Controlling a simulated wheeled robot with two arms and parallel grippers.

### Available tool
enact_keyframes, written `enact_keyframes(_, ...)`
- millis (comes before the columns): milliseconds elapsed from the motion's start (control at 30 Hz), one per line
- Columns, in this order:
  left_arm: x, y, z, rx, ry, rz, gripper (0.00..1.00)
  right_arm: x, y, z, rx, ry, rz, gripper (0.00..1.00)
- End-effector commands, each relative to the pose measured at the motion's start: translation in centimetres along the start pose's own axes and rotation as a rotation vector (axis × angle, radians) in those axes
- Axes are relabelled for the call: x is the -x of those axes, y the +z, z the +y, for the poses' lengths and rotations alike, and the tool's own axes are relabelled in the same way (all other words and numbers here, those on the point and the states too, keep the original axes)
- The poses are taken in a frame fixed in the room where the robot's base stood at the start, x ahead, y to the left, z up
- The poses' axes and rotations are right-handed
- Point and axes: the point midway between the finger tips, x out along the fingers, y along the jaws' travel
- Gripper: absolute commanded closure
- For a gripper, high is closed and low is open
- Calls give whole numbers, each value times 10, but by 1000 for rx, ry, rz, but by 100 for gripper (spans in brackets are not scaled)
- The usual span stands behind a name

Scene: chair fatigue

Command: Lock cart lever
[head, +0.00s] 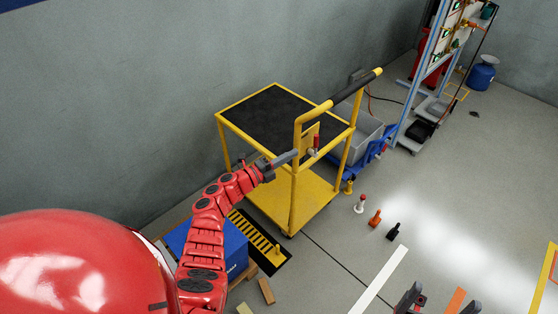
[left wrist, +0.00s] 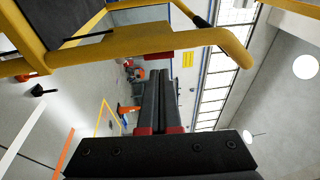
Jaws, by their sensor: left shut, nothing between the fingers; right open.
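The yellow cart (head: 318,196) with a black top stands by the grey wall in the head view. A lever with a red grip (head: 317,142) sits on a yellow plate below the cart's handle (head: 318,109). My left gripper (head: 296,154) is shut and empty, just left of the lever at the cart's near side; I cannot tell whether it touches the plate. In the left wrist view its closed black fingers (left wrist: 160,80) point away below the yellow handle bar (left wrist: 225,40); the lever is not clear there. My right gripper (head: 440,298) is open, at the bottom right, far from the cart.
A blue box (head: 232,246) and a black-yellow striped plate (head: 262,240) lie left of the cart's front. Small coloured objects, including an orange one (head: 375,217), stand on the floor to the right. A blue trolley (head: 372,150) is behind the cart. The right floor is mostly open.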

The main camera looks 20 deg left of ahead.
Motion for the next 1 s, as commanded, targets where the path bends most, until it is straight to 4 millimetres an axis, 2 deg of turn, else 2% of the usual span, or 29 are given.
enact_keyframes(100,-25,2,-1,3,-2,-3,100,0,0,0,0,0,0,0)
enact_keyframes(333,-57,1,1,2,0,-3,100,2,0,0,0,0,0,0)
enact_keyframes(500,-65,1,2,1,3,-3,100,3,0,0,0,0,0,0)
enact_keyframes(833,-66,0,1,1,3,-2,100,2,0,0,0,0,0,0)
enact_keyframes(933,-70,0,-4,5,21,1,100,-6,-1,0,0,0,0,0)
enact_keyframes(1000,-74,0,-10,11,56,4,100,-19,-3,1,0,0,0,0)
